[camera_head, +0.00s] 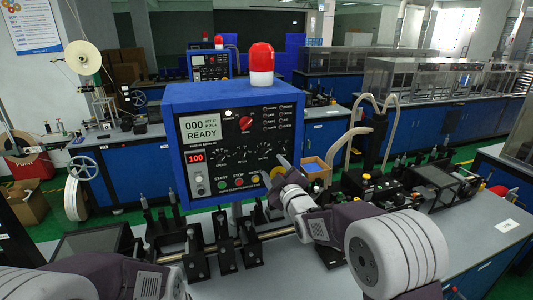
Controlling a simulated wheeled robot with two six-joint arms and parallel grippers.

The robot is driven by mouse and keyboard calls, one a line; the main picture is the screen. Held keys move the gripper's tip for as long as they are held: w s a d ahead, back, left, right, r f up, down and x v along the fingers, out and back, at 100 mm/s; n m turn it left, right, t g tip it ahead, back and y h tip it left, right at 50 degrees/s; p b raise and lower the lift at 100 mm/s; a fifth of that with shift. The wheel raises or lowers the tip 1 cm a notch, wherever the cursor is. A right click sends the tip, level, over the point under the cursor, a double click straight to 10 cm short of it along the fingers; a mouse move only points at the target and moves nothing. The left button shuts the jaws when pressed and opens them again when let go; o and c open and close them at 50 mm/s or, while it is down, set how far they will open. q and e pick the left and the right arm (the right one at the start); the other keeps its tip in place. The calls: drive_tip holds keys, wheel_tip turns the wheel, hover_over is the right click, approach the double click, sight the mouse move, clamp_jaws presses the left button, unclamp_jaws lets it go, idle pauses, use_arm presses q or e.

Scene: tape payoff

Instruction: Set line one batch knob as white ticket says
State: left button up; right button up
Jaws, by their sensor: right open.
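A blue control box (235,103) stands on the bench with its dark panel facing me. A red knob (245,122) sits on the upper panel, beside a pale display (200,128) reading 000 and READY. Several small dials (243,155) lie in a row below; their lettering is too small to read, so I cannot tell which is the batch knob. A small white card (506,226) lies on the bench at right; its writing is unreadable. My right gripper (275,174) is open and empty before the panel's lower right corner. My left arm shows at the bottom left, its gripper out of view.
A red lamp (261,64) tops the box. A red 100 readout (196,157) and green START (222,184) and red STOP (239,182) buttons are on the panel. Metal rods and black clamps (224,250) stand in front. Black machinery (430,185) fills the bench to the right.

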sight(265, 154)
drive_tip(key=p+x, duration=0.1)
drive_tip(key=x, duration=0.1)
drive_tip(key=p+x, duration=0.1)
drive_tip(key=x, duration=0.2)
drive_tip(key=p+x, duration=0.1)
drive_tip(key=x, duration=0.2)
drive_tip(key=shift+w+d+f+p, duration=0.15)
drive_tip(key=shift+d+f+p, duration=0.1)
drive_tip(key=shift+d+p, duration=0.15)
drive_tip(key=shift+w+a, duration=0.25)
drive_tip(key=shift+w, duration=0.05)
drive_tip(key=shift+w+a+p, duration=0.1)
drive_tip(key=shift+a+p, duration=0.05)
drive_tip(key=shift+p, duration=0.15)
drive_tip(key=shift+w, duration=0.1)
drive_tip(key=shift+w+f, duration=0.1)
drive_tip(key=shift+c, duration=1.2)
clamp_jaws()
